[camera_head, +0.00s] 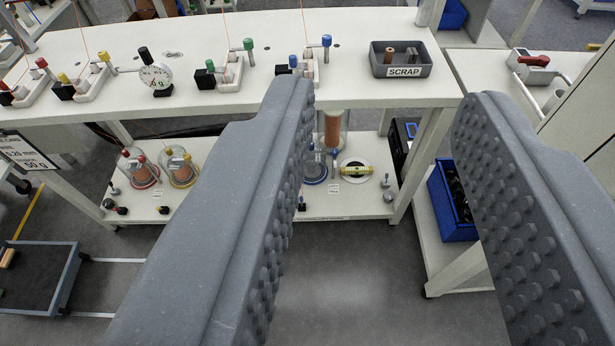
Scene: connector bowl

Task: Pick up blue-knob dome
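My gripper (385,100) is open, with its two studded grey fingers far apart and nothing between the tips. A clear dome (314,171) with a blue ring at its base stands on the lower shelf of the white bench, just right of the left finger. That finger hides its left part, and I cannot clearly make out its knob. A small blue-topped piece (335,153) shows beside it. The dome is well beyond the fingers and apart from them.
A red-ringed dome (142,172) and a yellow-ringed dome (182,171) stand further left on the lower shelf (230,210). The bench top (350,93) overhangs the shelf and carries a SCRAP tray (400,73).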

